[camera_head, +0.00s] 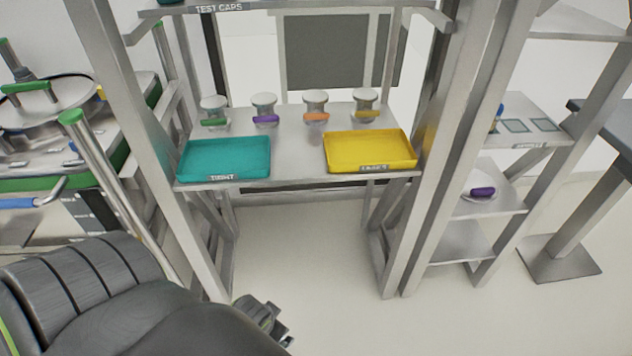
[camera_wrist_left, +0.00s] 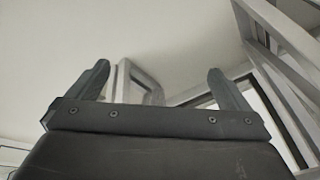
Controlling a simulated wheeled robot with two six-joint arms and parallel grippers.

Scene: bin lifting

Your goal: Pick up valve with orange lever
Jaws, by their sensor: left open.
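The valve with the orange lever (camera_head: 316,107) stands upright on the metal shelf, third from the left in a row of similar valves. Its neighbours have a green lever (camera_head: 214,112), a purple lever (camera_head: 265,110) and a yellow lever (camera_head: 366,106). My left gripper (camera_head: 276,326) is low in the head view, below and in front of the shelf, far from the valves. In the left wrist view its two fingers (camera_wrist_left: 158,84) are spread apart with nothing between them. My right gripper is in neither view.
A teal tray (camera_head: 225,178) and a yellow tray (camera_head: 370,168) lie along the front of the shelf (camera_head: 297,160), with a gap between them. Metal posts frame both sides. A side rack at the right holds a part with a purple lever (camera_head: 483,191). The floor below is clear.

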